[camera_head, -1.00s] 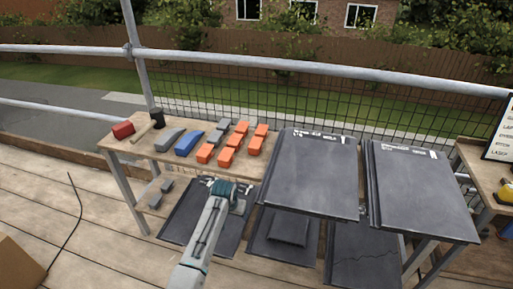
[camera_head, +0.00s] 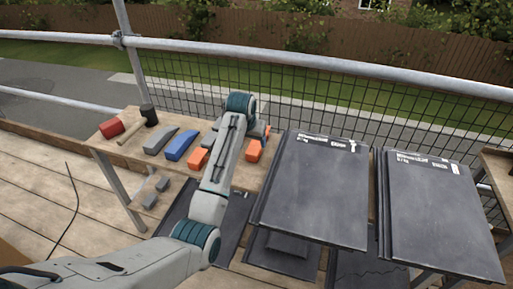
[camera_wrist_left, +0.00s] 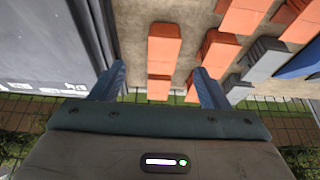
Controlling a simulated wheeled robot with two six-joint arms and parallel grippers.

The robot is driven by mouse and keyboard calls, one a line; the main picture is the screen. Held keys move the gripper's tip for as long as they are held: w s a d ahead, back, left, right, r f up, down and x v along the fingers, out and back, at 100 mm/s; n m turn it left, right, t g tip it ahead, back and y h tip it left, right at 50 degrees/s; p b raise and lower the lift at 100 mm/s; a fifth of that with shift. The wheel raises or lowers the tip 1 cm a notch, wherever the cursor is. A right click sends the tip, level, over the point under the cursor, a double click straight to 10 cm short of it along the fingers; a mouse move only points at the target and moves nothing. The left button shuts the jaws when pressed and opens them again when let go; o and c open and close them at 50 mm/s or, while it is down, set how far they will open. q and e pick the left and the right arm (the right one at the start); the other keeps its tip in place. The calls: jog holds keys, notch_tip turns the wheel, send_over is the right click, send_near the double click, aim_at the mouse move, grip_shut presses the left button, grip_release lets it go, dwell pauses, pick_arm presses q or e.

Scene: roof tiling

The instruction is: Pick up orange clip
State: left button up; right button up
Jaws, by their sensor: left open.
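Several orange clips lie on the wooden bench. In the head view one shows left of my arm (camera_head: 197,158) and one right of it (camera_head: 254,151); others are hidden behind the arm. My left gripper is hidden in the head view behind its wrist. In the left wrist view the gripper (camera_wrist_left: 159,72) is open, its two blue-grey fingers apart and empty. More orange clips (camera_wrist_left: 219,48) lie to the right. I cannot tell the height above them.
Dark roof tiles (camera_head: 318,188) lie right of the clips; the tile edge (camera_wrist_left: 60,50) is close in the wrist view. Blue (camera_head: 181,146) and grey (camera_head: 160,141) pieces, a mallet (camera_head: 149,115) and a red block (camera_head: 111,128) lie left. A mesh fence (camera_head: 300,107) stands behind.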

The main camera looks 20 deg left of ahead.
aim_at(252, 152)
pick_arm(q)
jog(key=x, duration=0.4)
jog(key=shift+s+f, duration=0.1)
jog(key=shift+s, duration=0.15)
jog(key=shift+w+f, duration=0.15)
jog(key=shift+f, duration=0.15)
jog(key=x, duration=0.2)
jog(key=p+x, duration=0.1)
jog(key=x, duration=0.1)
jog(key=shift+a+f, duration=0.15)
jog(key=shift+a, duration=0.15)
jog(key=shift+w+f, duration=0.1)
jog(key=shift+f, duration=0.35)
jog(key=c, duration=1.3)
pick_arm(e)
jog(key=s, duration=0.3)
jog(key=shift+s+d+r, duration=0.1)
jog(key=shift+s+r, duration=0.1)
jog(key=shift+s, duration=0.15)
